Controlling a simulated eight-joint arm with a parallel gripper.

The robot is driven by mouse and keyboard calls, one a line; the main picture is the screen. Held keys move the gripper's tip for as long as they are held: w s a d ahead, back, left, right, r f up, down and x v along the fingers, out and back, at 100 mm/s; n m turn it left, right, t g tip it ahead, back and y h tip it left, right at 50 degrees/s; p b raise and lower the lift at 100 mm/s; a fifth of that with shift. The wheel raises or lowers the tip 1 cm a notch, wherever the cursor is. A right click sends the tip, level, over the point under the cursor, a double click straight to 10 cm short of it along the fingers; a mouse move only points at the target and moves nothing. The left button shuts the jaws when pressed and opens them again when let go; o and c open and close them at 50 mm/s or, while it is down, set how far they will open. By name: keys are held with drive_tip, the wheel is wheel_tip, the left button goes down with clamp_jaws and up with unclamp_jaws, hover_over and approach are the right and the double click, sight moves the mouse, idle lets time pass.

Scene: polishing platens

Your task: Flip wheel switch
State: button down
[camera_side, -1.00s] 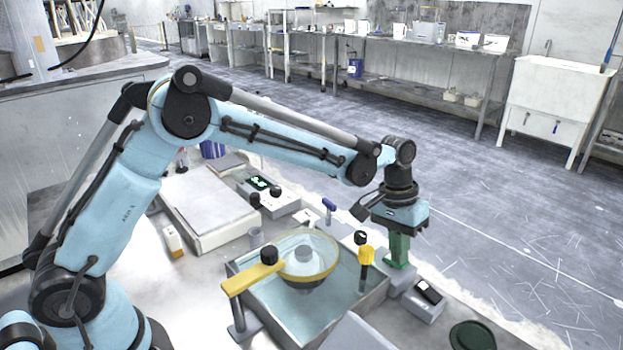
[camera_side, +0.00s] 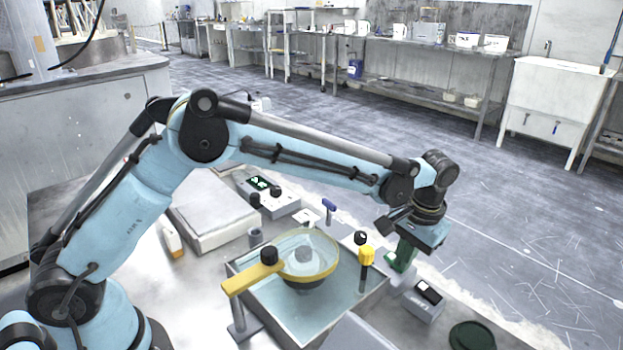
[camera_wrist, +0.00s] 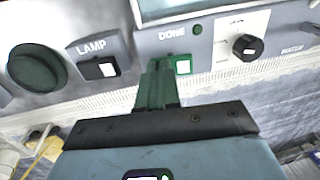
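My gripper (camera_wrist: 158,82) has green fingers that look together, with nothing seen between them. In the wrist view they reach up to the edge of a grey panel, just left of a lit white-and-green button (camera_wrist: 183,66) under the word DONE. I cannot tell whether they touch the panel. A black-and-white rocker switch (camera_wrist: 100,68) labelled LAMP sits to the left. No switch labelled as a wheel switch can be read. In the side view my gripper (camera_side: 400,258) is tilted, beyond the basin's right edge and behind the lamp switch box (camera_side: 422,305).
A black dial (camera_wrist: 247,47) is right of the button, near the word WATER. A dark green round part (camera_side: 472,336) lies front right. The basin (camera_side: 330,325) holds a yellow-rimmed wheel (camera_side: 325,275); a yellow-and-black post (camera_side: 366,256) stands close left of my gripper.

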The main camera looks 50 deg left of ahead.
drive_tip(key=shift+w+a+f, duration=0.1)
drive_tip(key=shift+a+f, duration=0.2)
drive_tip(key=shift+a, duration=0.6)
drive_tip(key=d+r, duration=0.4)
drive_tip(key=r, duration=0.9)
drive_tip(key=s+a+r+t+h, duration=0.1)
drive_tip(key=s+a+r+t, duration=0.1)
drive_tip(key=s+a+r, duration=0.3)
drive_tip(key=s+a+f+t, duration=0.1)
drive_tip(key=s+a+f, duration=0.1)
drive_tip(key=s+a, duration=0.2)
drive_tip(key=s+a+f+t, duration=0.2)
drive_tip(key=s+a+f, duration=0.1)
drive_tip(key=s+a, duration=0.1)
drive_tip(key=s+a+f+t, duration=0.2)
drive_tip(key=s+a+f, duration=0.1)
drive_tip(key=s+a, duration=0.2)
drive_tip(key=shift+s, duration=0.6)
